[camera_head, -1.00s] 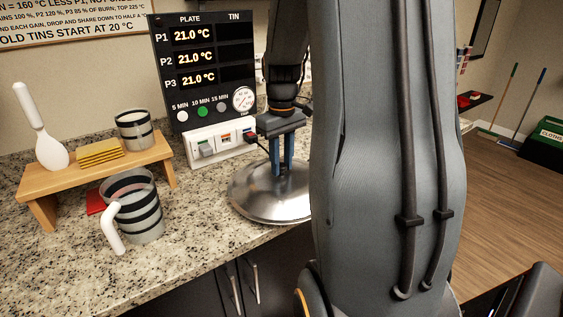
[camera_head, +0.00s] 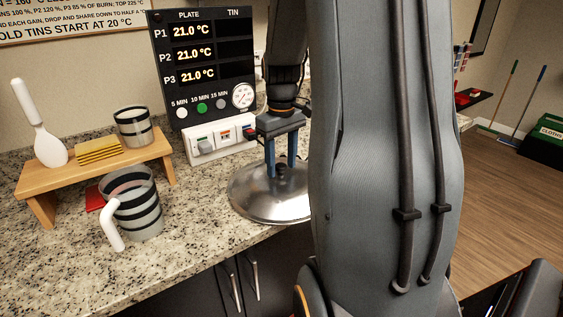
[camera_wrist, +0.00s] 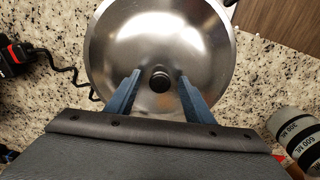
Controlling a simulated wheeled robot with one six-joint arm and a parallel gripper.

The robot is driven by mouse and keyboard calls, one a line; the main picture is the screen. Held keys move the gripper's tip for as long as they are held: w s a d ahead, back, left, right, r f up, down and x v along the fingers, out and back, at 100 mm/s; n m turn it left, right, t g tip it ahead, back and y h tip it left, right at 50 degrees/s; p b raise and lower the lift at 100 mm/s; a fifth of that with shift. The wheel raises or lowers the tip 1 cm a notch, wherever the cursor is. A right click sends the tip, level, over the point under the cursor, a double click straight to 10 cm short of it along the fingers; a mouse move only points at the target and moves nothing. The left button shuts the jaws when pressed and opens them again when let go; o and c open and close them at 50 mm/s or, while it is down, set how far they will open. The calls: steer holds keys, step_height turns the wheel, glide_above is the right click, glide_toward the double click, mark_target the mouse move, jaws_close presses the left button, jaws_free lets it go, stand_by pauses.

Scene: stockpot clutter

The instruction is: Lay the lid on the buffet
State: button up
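The lid (camera_head: 262,205) is a shiny steel dome with a dark knob, lying on the speckled granite counter of the buffet (camera_head: 200,262). Part of its right side is hidden by my arm in the head view. My gripper (camera_head: 281,172) is above the lid, pointing down, with its two blue fingers apart on either side of the knob. In the wrist view the lid (camera_wrist: 120,60) fills the upper middle, and its black knob (camera_wrist: 159,79) stands between the open fingertips with gaps on both sides.
A striped measuring jug (camera_head: 140,212) stands left of the lid. A wooden riser (camera_head: 105,165) behind it holds a spatula, yellow sponges and a striped cup. A white switch box (camera_head: 215,140) and a dark display panel (camera_head: 203,65) stand behind. The front counter is clear.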

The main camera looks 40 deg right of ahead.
steer(key=shift+r+b, duration=0.7)
steer(key=shift+r, duration=3.2)
